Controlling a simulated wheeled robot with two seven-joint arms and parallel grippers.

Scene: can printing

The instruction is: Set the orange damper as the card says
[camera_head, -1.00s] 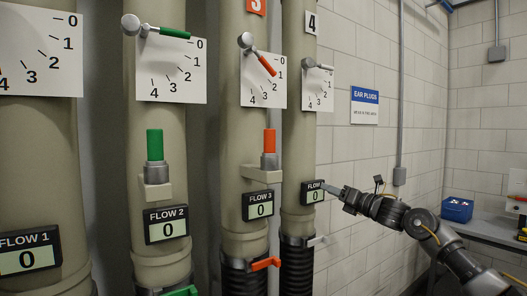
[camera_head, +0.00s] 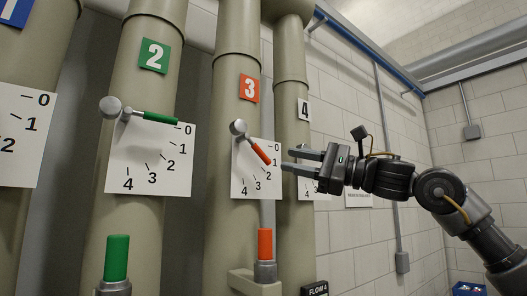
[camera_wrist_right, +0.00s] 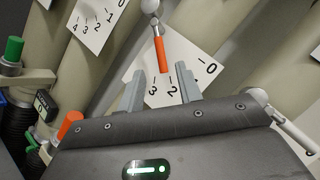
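The orange damper lever (camera_head: 261,154) sits on pipe 3, in front of a white dial plate (camera_head: 239,186) numbered 0 to 4. It slants down to the right, appearing near 1 to 2; parallax makes the exact setting unclear. My right gripper (camera_head: 288,160) is open just right of the lever, fingers pointing left. In the right wrist view the orange lever (camera_wrist_right: 160,55) hangs ahead, between the lines of the two open fingers (camera_wrist_right: 161,88); no contact shows. An instruction card cannot be made out. My left gripper is not in view.
The green lever (camera_head: 160,117) on pipe 2 lies near 0. My right gripper partly covers the pipe 4 dial plate. An orange-capped fitting (camera_head: 265,245) and a green-capped one (camera_head: 116,258) stand below. A block wall (camera_head: 350,120) is at the right.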

